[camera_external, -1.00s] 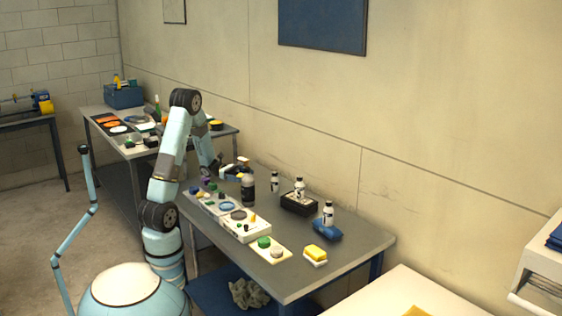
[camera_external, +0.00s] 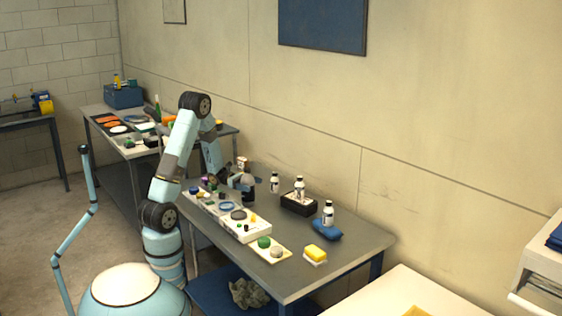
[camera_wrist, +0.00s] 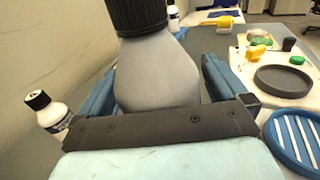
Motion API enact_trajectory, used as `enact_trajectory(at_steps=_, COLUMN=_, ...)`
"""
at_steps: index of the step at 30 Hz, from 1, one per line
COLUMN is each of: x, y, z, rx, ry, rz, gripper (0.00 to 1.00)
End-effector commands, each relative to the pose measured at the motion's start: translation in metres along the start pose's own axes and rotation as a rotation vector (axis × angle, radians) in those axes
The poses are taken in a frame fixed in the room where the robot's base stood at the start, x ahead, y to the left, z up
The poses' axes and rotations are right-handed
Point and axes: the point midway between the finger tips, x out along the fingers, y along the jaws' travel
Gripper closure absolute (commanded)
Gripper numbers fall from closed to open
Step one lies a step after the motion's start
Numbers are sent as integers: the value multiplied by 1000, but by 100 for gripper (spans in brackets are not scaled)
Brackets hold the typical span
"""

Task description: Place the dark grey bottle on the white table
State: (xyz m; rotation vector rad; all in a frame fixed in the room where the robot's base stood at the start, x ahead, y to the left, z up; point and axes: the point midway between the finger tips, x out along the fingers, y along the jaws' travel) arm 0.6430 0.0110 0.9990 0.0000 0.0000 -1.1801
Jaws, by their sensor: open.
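In the wrist view the bottle (camera_wrist: 157,75) is large and close, with a black ribbed cap cut off by the top edge. In the wrist view my gripper's blue fingers (camera_wrist: 158,88) are open, one on each side of the bottle. The bottle's lower part is hidden there. A white table (camera_external: 375,297) is at the bottom right, partly cut off.
White trays (camera_external: 262,236) with small parts lie along the bench's front. A yellow sponge (camera_external: 315,252) lies near the bench's right end. The white table's visible top is mostly clear.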

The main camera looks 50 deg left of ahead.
Motion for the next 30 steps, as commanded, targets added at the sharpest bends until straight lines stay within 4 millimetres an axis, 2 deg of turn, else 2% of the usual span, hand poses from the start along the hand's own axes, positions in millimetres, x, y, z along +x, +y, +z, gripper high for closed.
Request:
enact_trajectory(at_steps=5, x=0, y=0, z=0, rx=0, ry=0, rz=1, gripper=2)
enact_trajectory(at_steps=30, x=-1, y=0, z=0, rx=0, ry=0, rz=1, gripper=81)
